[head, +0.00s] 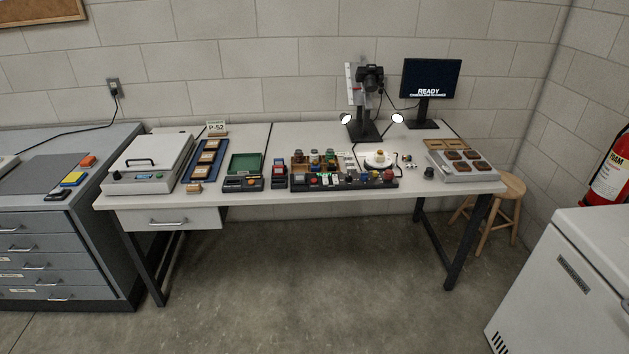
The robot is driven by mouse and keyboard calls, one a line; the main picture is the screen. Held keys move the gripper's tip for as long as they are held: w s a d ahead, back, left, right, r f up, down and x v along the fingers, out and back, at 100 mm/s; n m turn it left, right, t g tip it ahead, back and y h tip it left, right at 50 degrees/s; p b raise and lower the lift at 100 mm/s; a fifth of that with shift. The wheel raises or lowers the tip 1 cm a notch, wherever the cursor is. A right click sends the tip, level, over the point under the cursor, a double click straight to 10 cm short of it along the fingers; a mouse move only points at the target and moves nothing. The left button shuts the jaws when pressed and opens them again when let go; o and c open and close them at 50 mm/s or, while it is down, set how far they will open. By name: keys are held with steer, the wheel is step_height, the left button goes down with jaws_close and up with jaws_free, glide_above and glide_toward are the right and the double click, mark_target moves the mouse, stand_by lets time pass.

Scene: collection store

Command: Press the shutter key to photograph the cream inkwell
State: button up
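A black camera (371,77) is mounted on a copy stand at the back of the white table (255,207), between two small lamps. Below and in front of it, a round white stand (381,165) bears a small pale object that may be the cream inkwell (379,153); it is too small to be sure. The shutter key cannot be told apart for certain. A black panel (345,184) with red, green, white and blue keys lies at the table's front. A small dark knob-like thing (429,173) stands to its right. My gripper is not in view.
A monitor (431,80) reading "READY" stands behind, right of the camera. A tray with brown squares (463,160) is at the right end. A lidded white device (148,165), a blue tray (190,177) and a green-lined box (246,163) fill the left. A stool (512,188) stands right.

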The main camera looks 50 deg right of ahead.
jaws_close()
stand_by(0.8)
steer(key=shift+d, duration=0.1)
